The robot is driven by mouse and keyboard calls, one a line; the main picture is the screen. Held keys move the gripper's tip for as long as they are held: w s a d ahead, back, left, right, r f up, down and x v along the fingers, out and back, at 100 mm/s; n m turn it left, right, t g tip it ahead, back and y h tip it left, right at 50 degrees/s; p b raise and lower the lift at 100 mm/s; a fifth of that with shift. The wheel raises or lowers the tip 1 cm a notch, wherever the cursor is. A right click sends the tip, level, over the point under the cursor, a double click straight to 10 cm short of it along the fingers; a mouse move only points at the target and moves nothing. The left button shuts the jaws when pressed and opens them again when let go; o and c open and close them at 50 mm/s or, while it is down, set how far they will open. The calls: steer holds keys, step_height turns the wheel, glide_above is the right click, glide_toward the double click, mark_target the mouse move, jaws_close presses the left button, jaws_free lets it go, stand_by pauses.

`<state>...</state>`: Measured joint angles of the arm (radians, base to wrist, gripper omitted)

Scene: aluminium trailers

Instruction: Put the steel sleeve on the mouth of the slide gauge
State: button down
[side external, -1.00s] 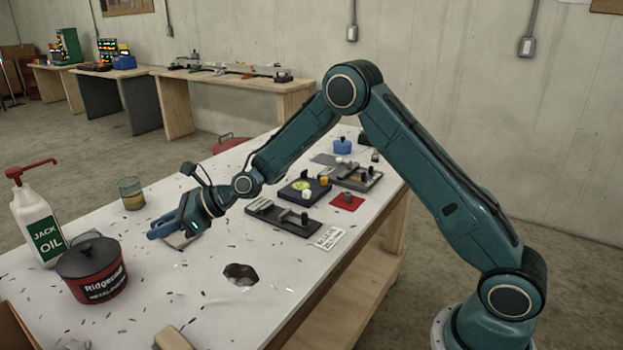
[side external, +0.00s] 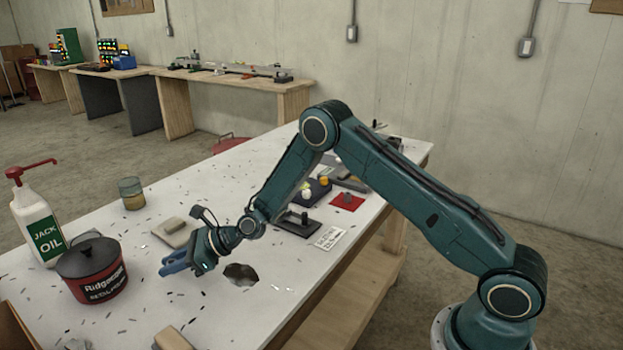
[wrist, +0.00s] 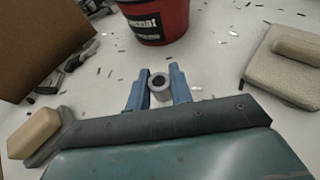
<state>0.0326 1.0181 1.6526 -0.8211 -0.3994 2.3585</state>
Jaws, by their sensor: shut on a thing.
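My gripper (side external: 168,268) has its blue fingers low over the white table, pointing left in the side view. In the wrist view, my gripper (wrist: 160,88) is shut on the steel sleeve (wrist: 160,83), a short grey ring with a dark bore facing the camera. The sleeve cannot be made out in the side view. A dark-based fixture with a grey metal slide (side external: 299,224) lies right of my wrist, partly hidden by my arm. A similar one (side external: 349,184) lies farther back, also partly hidden. I cannot tell which is the slide gauge, and its mouth is not clear.
A dark red can (side external: 95,285) and jack oil bottle (side external: 38,220) stand at left, with a glass jar (side external: 131,192) behind. A beige pad with a bar (side external: 165,240) lies behind my gripper. A dark hole-like patch (side external: 240,273) and red pad (side external: 348,201) lie to the right.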

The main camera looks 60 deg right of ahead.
steer(key=shift+f, duration=1.3)
steer(key=shift+f, duration=0.1)
steer(key=c, duration=1.3)
jaws_free()
steer(key=shift+o, duration=0.2)
steer(key=shift+d, duration=0.1)
steer(key=v, duration=1.2)
